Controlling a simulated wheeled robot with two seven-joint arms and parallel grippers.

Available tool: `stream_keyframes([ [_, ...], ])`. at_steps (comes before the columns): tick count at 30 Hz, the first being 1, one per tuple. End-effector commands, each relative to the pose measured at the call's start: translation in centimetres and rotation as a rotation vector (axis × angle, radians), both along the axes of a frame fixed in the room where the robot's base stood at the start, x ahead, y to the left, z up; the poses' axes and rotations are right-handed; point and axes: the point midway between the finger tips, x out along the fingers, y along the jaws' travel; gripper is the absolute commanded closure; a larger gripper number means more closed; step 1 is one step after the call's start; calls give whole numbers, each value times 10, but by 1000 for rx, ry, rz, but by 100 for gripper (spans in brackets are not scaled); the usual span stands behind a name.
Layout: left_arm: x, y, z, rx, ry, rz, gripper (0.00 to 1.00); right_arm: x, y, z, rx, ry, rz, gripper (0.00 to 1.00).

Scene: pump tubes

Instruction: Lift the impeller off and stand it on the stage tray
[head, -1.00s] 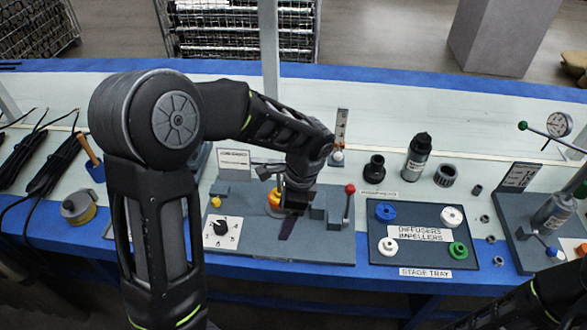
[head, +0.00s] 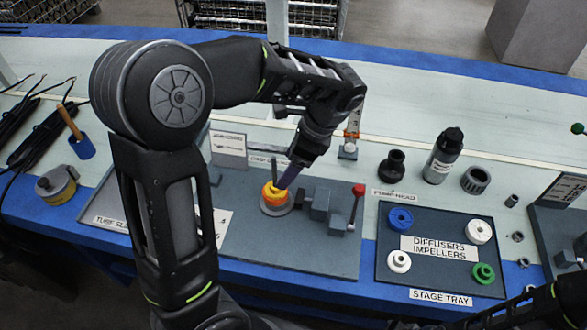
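A yellow-orange piece (head: 270,198), which looks like the impeller, sits on a round grey base on the grey fixture plate (head: 300,252). The dark stage tray (head: 387,262) lies to the right. It holds a blue piece (head: 400,219) and a white piece (head: 480,231) at the back, and a white piece (head: 399,262) and a green piece (head: 483,273) in front. My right gripper is out of view.
Grey blocks (head: 319,205) and a red-knobbed lever (head: 356,200) stand between the yellow-orange piece and the tray. My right arm shows at lower right.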

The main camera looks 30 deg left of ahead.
Motion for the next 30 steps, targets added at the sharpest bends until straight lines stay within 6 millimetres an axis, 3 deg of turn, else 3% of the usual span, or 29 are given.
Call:
stream_keyframes([
  [16,-1,3,-11,0,2,2,26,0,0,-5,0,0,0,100],
  [30,-9,25,-68,1,1,1,26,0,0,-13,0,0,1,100],
])
